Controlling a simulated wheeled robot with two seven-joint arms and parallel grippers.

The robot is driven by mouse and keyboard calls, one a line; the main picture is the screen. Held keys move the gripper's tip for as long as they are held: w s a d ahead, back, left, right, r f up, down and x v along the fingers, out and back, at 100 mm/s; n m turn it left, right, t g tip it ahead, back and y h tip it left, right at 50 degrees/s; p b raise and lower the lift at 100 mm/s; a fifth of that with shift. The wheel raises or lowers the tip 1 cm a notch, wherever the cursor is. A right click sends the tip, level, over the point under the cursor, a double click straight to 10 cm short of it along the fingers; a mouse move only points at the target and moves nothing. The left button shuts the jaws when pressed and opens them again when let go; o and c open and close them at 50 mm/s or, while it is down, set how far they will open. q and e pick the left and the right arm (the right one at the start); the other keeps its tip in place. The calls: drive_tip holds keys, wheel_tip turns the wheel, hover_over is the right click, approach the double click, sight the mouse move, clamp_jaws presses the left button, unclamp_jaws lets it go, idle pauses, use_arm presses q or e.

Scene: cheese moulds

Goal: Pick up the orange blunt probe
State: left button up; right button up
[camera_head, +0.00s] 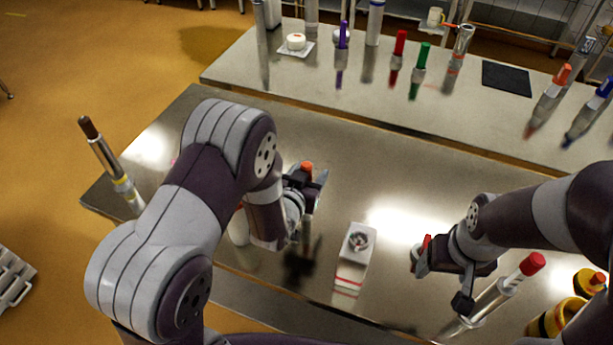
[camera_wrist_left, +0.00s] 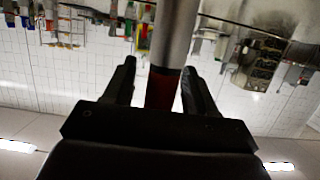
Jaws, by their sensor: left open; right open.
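An orange-topped tool (camera_head: 307,167) with a metal shaft stands upright at my left gripper (camera_head: 311,184). It looks like the orange blunt probe, but its tip is too small to tell. In the left wrist view, its steel shaft (camera_wrist_left: 174,35) and a dark red handle part lie between the two separated fingers of my left gripper (camera_wrist_left: 158,88). The jaws are open around it; contact is not visible. My right gripper (camera_head: 442,284) is open at the right, near a red-topped tool (camera_head: 427,240). Another orange-handled tool (camera_head: 562,75) stands on the back table.
A small white box (camera_head: 357,250) lies on the front table (camera_head: 375,185) between my grippers. A red-capped tube (camera_head: 532,264) and yellow-black containers (camera_head: 556,316) stand at the right. A brown-topped tool (camera_head: 100,150) stands at the left edge. The back table (camera_head: 300,75) holds several coloured tools.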

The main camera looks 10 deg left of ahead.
use_arm(q)
drive_tip(key=shift+w, duration=0.1)
drive_tip(key=shift+c, duration=0.3)
drive_tip(key=c, duration=0.5)
drive_tip(key=shift+s, duration=0.2)
clamp_jaws()
